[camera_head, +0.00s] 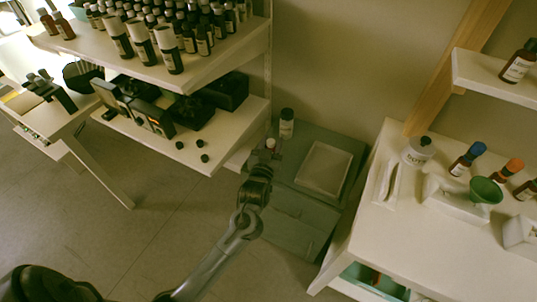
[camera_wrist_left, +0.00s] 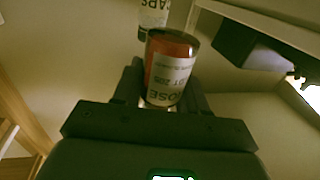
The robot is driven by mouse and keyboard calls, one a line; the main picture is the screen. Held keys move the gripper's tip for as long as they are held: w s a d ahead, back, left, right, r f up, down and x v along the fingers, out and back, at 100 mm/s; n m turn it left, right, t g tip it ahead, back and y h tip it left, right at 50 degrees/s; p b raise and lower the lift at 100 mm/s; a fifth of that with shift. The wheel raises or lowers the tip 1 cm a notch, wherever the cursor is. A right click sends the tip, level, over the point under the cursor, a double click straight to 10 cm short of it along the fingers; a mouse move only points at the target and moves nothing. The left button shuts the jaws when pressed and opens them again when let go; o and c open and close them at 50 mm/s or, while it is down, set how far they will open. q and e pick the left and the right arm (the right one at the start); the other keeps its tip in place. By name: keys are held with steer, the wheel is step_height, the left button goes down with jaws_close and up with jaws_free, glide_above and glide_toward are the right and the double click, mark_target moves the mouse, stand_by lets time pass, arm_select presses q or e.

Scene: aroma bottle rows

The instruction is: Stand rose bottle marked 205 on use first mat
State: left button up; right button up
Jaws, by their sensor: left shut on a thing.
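My left gripper (camera_head: 264,160) is shut on a small red-brown bottle (camera_wrist_left: 170,70) with a white label. In the left wrist view the label shows part of the word ROSE and what looks like 205. In the head view the bottle (camera_head: 270,144) is small, held above the left edge of the grey-green cabinet top. A pale, rimmed square (camera_head: 324,168) lies on that cabinet to the right of my gripper. It may be the mat, but no wording on it is legible. My right gripper is out of view.
A dark, white-labelled container (camera_head: 287,123) stands at the cabinet's back; its label ends in APS in the wrist view (camera_wrist_left: 153,15). A shelf unit (camera_head: 235,140) with bottles is left. A white table (camera_head: 400,230) with a green funnel (camera_head: 486,190) is right.

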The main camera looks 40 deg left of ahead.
arm_select(q)
steer(key=shift+w+a+f+b, duration=0.25)
steer(key=shift+a+f, duration=0.15)
steer(key=shift+a, duration=0.15)
steer(key=shift+w+a+f+b, duration=0.15)
steer(key=shift+w+a+f, duration=0.1)
steer(key=shift+a+f, duration=0.25)
steer(key=shift+f+b, duration=1.2)
steer(key=shift+f, duration=0.7)
steer(key=shift+r, duration=0.1)
steer(key=o, duration=1.2)
steer(key=shift+f, duration=0.2)
steer(key=shift+c, duration=0.2)
